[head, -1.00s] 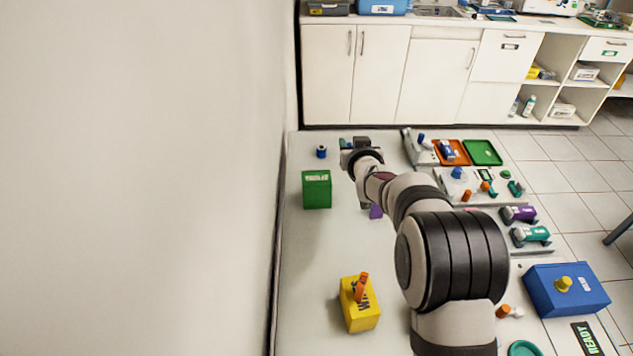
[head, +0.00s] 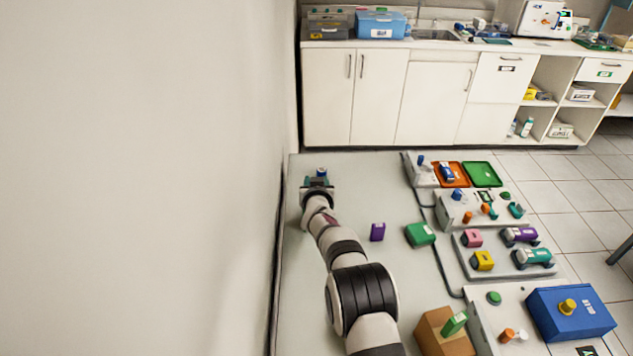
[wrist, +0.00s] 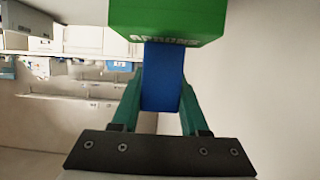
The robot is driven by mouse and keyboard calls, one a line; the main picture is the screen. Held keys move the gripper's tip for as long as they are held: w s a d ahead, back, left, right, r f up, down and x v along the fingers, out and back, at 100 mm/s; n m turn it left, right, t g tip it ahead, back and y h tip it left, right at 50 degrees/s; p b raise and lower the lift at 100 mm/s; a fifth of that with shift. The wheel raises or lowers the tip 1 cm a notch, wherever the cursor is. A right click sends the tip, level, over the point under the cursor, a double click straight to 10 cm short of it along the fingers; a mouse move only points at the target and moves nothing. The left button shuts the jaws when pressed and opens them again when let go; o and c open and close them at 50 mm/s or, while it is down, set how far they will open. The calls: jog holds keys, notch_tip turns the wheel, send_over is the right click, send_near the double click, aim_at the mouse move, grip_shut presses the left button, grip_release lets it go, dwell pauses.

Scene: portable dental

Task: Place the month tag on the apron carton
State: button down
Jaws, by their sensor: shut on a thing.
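The month tag appears to be the small blue block (wrist: 162,78); no lettering on it is readable. My gripper (wrist: 158,105) is shut on it, with a teal finger on each side. The blue block (head: 321,172) also shows at my gripper (head: 318,182), at the far left of the table in the head view. The green apron carton (wrist: 168,18), lettered APRONS, fills the top of the wrist view. Its edge meets the end of the block there; I cannot tell whether they touch. In the head view my arm hides the carton's earlier place.
The wall (head: 150,180) runs close along the left. A purple block (head: 377,231) and a green box (head: 420,234) stand right of my arm. A brown box (head: 443,335) bears a green tag. Trays and stations line the right side.

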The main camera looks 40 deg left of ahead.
jog(key=shift+f, duration=0.2)
jog(key=shift+c, duration=2.1)
grip_release()
